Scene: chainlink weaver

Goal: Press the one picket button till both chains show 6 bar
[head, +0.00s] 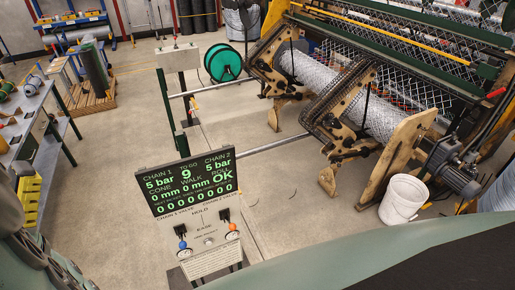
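A black display (190,183) with green text stands on a post in the lower left of the head view. It reads 5 bar for chain 1, 5 bar for chain 2, 9 under "to go", 0 mm for cone and walk, and OK for roll. My gripper is not in view.
The chainlink weaving machine (335,85) fills the upper right, with a motor (450,168) at its end. A white bucket (402,199) stands beside it. A green reel (223,63) and a grey pedestal (178,58) stand behind. A workbench (35,130) lies left. Open floor surrounds the panel.

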